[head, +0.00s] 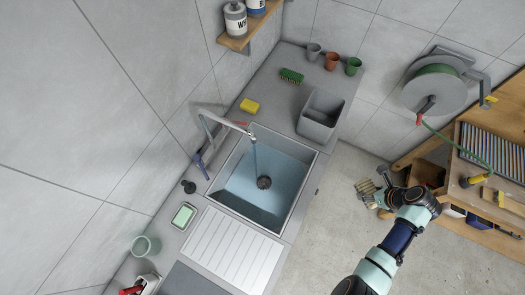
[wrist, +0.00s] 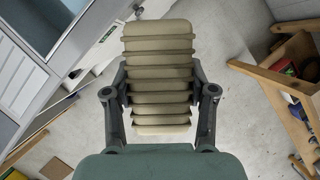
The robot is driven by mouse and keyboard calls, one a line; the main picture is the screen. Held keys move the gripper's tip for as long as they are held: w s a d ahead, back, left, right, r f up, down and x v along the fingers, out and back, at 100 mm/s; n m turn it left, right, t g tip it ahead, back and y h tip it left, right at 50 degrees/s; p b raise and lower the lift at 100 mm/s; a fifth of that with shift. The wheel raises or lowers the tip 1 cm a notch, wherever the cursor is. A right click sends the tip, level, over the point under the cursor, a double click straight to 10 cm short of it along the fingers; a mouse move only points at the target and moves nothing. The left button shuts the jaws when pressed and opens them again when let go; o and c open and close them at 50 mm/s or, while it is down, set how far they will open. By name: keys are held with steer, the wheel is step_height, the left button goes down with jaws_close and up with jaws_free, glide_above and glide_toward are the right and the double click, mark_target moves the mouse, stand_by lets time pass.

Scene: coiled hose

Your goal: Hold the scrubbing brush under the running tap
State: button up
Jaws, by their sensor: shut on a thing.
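My gripper (head: 380,197) is shut on the scrubbing brush (head: 367,188), a tan thing with rows of blocky bristles. In the wrist view the brush (wrist: 158,75) fills the space between the two dark fingers, with its bristle rows running crosswise. The gripper and brush are over the bare floor, right of the sink and apart from it. The tap (head: 222,122) reaches over the sink (head: 232,205) from its left side. A pale blue stream of water (head: 255,158) runs from its spout towards the drain.
A grey bin (head: 320,117), a yellow sponge (head: 249,105) and a green brush-like block (head: 291,75) sit on the counter beyond the sink. A soap dish (head: 184,215) is at the left. A wooden workbench (head: 456,185) and hose reel (head: 434,92) are at the right.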

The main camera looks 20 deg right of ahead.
mark_target(372, 204)
steer(key=shift+s, duration=0.1)
steer(key=shift+s+a+r, duration=0.35)
steer(key=shift+s+r, duration=0.3)
steer(key=shift+s, duration=0.1)
steer(key=shift+s+a+r, duration=0.4)
steer(key=shift+s+r, duration=0.3)
steer(key=shift+s+a+r, duration=0.35)
steer(key=shift+s+r, duration=0.3)
steer(key=shift+s, duration=0.1)
